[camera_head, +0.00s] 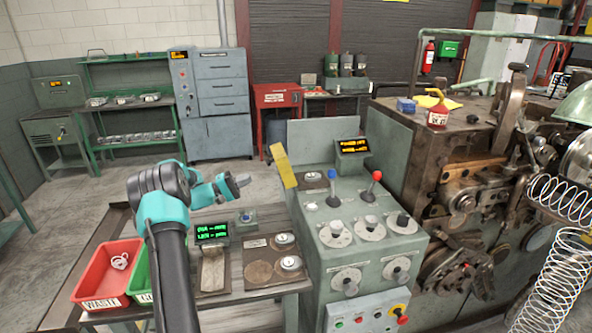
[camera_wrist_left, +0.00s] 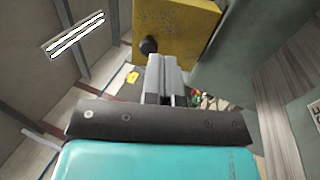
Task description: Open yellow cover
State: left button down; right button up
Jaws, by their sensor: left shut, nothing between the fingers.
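The yellow cover (camera_head: 283,166) is a narrow, tilted yellow panel at the left edge of the grey-green control console (camera_head: 340,247) in the head view. In the left wrist view the cover (camera_wrist_left: 178,22) fills the upper middle, with a round dark knob (camera_wrist_left: 148,45) near its lower left corner. My left gripper (camera_head: 243,180) is left of the cover, pointing right towards it, shut and empty. In the wrist view its fingertips (camera_wrist_left: 166,66) appear just below the knob; I cannot tell whether they touch it. My right gripper is not in view.
The console top carries a blue-tipped lever (camera_head: 332,186), a red-tipped lever (camera_head: 373,187) and a display (camera_head: 352,146). A red bin (camera_head: 95,290), a green bin (camera_head: 139,282) and small gauges stand on the bench below my left arm. The coiling machine (camera_head: 450,150) is at the right.

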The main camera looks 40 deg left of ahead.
aim_at(279, 167)
pick_arm(q)
jog(key=shift+s, duration=0.1)
dwell(0.3)
jog(key=x, duration=1)
jog(key=shift+a, duration=0.1)
